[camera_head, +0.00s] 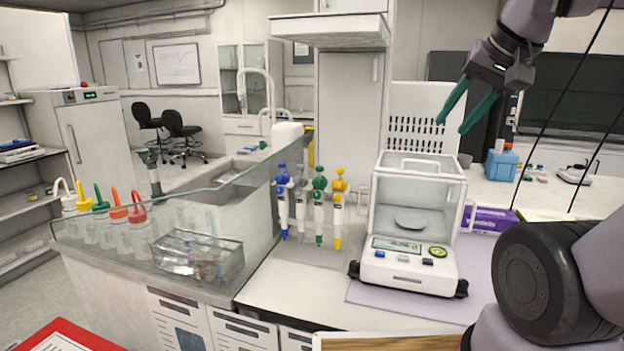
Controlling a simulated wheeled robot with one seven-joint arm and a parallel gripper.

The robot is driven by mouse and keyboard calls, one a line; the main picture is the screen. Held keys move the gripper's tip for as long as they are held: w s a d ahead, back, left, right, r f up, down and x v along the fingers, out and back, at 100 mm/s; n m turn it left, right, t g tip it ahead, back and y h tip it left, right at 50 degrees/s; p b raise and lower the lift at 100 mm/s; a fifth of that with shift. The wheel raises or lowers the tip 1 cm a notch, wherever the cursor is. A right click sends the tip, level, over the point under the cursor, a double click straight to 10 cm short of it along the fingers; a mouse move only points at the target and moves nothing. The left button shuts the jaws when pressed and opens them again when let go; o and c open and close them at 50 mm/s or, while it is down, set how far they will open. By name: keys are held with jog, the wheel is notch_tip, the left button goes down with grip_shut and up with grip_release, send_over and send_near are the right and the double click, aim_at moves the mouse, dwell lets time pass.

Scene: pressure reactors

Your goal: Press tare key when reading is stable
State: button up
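A white analytical balance (408,272) with a clear draft shield (417,195) stands on a pale mat on the bench, right of centre. Its front panel has a small display (397,245); the digits are too small to read. A blue key (379,254) lies left below the display. A dark round key with a green-yellow centre (437,252) lies at the right, with a small key between them. A round pan shows inside the shield and looks empty. My gripper (455,117) is in the air above and behind the balance, its two green fingers apart, holding nothing.
A pipette stand (312,212) with blue, green and yellow pipettes stands left of the balance. A purple box (489,219) lies to its right. The space above the balance is free.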

grip_shut()
dwell(1.4)
